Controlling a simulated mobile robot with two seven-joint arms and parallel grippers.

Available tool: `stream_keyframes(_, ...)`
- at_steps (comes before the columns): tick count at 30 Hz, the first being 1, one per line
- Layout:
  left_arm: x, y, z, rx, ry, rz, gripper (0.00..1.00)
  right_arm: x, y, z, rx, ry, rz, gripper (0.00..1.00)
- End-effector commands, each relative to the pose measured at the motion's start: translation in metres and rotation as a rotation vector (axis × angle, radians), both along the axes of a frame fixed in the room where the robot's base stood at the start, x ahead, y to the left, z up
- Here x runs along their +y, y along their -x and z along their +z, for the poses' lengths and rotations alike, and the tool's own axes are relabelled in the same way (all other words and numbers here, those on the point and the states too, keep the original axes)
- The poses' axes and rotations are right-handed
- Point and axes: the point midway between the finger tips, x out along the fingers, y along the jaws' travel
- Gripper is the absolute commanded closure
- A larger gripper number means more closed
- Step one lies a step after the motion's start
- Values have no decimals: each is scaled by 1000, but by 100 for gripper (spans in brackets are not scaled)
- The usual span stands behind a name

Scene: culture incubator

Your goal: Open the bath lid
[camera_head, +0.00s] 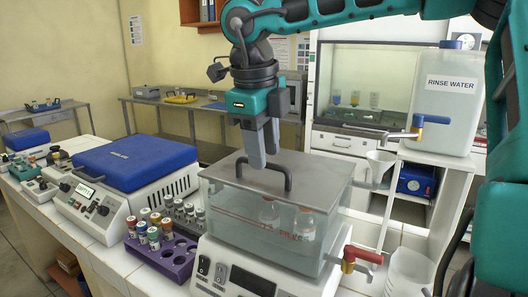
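A dark arched handle (287,180) stands up from the lid. My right gripper (263,160) points down right at the handle, its two grey fingers slightly apart. The nearer fingertip overlaps the handle in the picture; I cannot tell whether they touch. The lid sits level. My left gripper is not in view.
A blue-lidded device (136,160) stands left of the bath. A purple rack (160,258) with capped tubes is close beside it. A red-handled tap (362,257) sticks out at the bath's right. A rinse water container (444,110) stands behind right.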

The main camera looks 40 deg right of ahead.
Motion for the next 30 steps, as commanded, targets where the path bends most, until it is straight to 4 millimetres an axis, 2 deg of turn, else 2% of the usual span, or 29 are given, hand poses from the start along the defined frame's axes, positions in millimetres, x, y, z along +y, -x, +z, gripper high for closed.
stream_keyframes(4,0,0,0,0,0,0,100,-2,-1,-10,-1,0,1,62)
stream_keyframes(13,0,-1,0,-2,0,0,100,-2,-1,-11,-1,0,0,62)
stream_keyframes(25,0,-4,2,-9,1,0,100,-2,-1,-11,-1,0,0,100)
stream_keyframes(30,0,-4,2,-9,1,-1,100,-2,-1,-11,-1,0,0,100)
